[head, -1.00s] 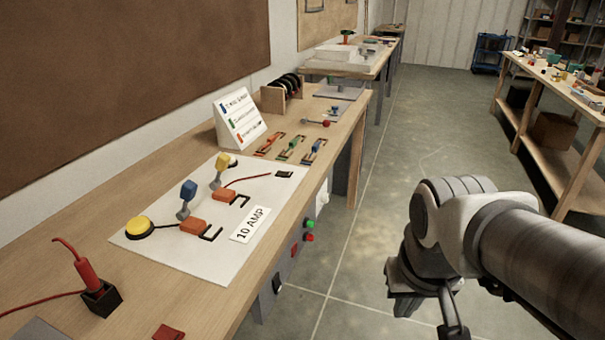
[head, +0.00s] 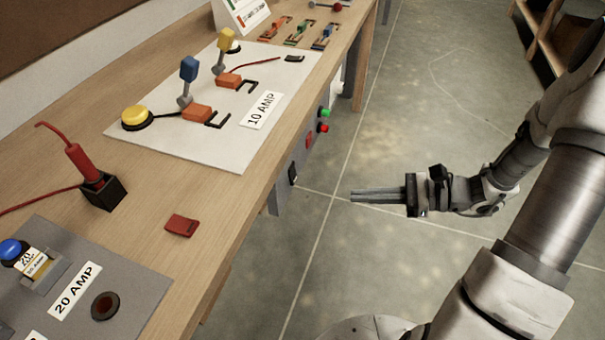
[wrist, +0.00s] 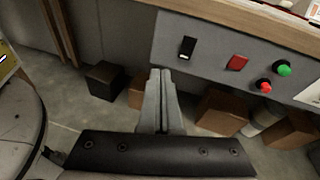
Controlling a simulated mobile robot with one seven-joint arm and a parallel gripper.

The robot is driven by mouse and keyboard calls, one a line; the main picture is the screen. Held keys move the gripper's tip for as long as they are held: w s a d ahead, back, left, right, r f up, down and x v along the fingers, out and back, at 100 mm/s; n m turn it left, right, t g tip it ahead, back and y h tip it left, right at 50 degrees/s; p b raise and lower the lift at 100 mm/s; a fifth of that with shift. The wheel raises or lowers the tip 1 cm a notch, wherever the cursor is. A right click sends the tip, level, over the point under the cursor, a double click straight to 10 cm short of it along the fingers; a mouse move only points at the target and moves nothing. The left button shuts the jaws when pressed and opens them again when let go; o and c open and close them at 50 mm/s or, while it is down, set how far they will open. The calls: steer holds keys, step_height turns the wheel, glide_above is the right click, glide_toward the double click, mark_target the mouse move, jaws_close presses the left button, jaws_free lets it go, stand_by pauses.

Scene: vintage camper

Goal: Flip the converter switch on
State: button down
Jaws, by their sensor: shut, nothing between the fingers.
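A grey panel (wrist: 212,52) is fixed to the front of the workbench below its top. In the wrist view it carries a black rocker switch (wrist: 187,47), a red switch (wrist: 237,62), a green button (wrist: 283,70) and a red button (wrist: 264,86). The black switch (head: 293,173) shows edge-on in the head view. I cannot read which one is the converter switch. My gripper (head: 352,195) is shut and empty, its fingers pointing at the bench front, apart from the panel. In the wrist view its fingertips (wrist: 161,72) show below and left of the black switch.
The wooden bench top (head: 150,195) holds a white 10 AMP board (head: 205,145), a grey 20 AMP board (head: 130,285), a red plug in a black block (head: 102,192) and a red piece (head: 181,225). Boxes (wrist: 220,110) stand under the bench. The floor (head: 400,120) beside the bench is clear.

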mark_target(295, 180)
steer(key=w+d+f+m+t, duration=0.1)
steer(key=w+f+m+t, duration=0.1)
steer(key=m+t, duration=0.1)
steer(key=shift+w+d+f+y, duration=0.3)
steer(key=shift+w+d, duration=0.05)
steer(key=shift+d, duration=0.05)
steer(key=shift+a+b, duration=0.1)
steer(key=shift+b, duration=0.2)
steer(key=b+x, duration=0.3)
steer(key=x, duration=1.1)
steer(key=shift+f+b, duration=0.1)
steer(key=shift+b, duration=0.2)
